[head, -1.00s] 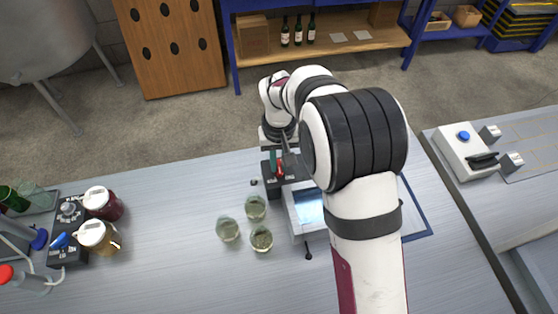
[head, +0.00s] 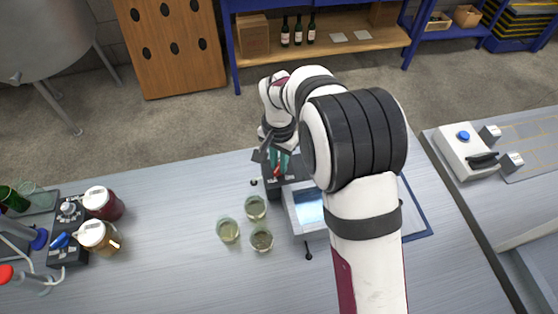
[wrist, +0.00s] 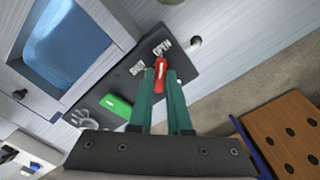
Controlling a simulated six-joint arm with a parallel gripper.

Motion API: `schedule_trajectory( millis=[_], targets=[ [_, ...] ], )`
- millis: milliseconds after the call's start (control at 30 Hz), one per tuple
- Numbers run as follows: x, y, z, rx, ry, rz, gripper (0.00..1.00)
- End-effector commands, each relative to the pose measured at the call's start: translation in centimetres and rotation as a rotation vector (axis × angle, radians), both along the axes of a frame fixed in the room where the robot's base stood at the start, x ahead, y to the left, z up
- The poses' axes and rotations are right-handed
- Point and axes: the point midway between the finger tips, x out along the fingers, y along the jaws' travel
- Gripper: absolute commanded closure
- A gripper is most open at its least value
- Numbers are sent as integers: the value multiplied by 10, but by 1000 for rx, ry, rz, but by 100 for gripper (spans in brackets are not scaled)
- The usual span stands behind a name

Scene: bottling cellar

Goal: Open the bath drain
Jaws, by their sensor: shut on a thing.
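The bath is a pale, square-rimmed basin (head: 291,215) with blue liquid, partly hidden behind my arm in the head view; its rim (wrist: 100,22) shows at upper left in the wrist view. Beside it is a dark panel (wrist: 193,66) with a red lever (wrist: 161,70). The lever's far end lies close to the white word OPEN; a second white label to its left is hard to read. My gripper (wrist: 162,80), with teal fingers, is shut on the red lever. In the head view my gripper (head: 278,161) is over the panel (head: 270,187).
A green part (wrist: 116,105) sits on the panel left of my fingers. Several glasses (head: 256,208) stand left of the bath. Jars (head: 98,237) stand at the far left. A press-like device (head: 466,150) is on the right bench. The bench between jars and glasses is clear.

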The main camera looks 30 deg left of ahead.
Motion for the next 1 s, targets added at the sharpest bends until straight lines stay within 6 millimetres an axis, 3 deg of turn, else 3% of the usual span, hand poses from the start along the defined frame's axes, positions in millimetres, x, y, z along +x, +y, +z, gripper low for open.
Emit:
schedule_trajectory(
  millis=[567,600,733,1000],
  targets=[
    [0,0,1,1,0,-29,100],
    [0,0,1,1,0,-29,78],
    [0,0,1,1,0,-28,55],
    [0,0,1,0,0,-27,54]
  ],
)
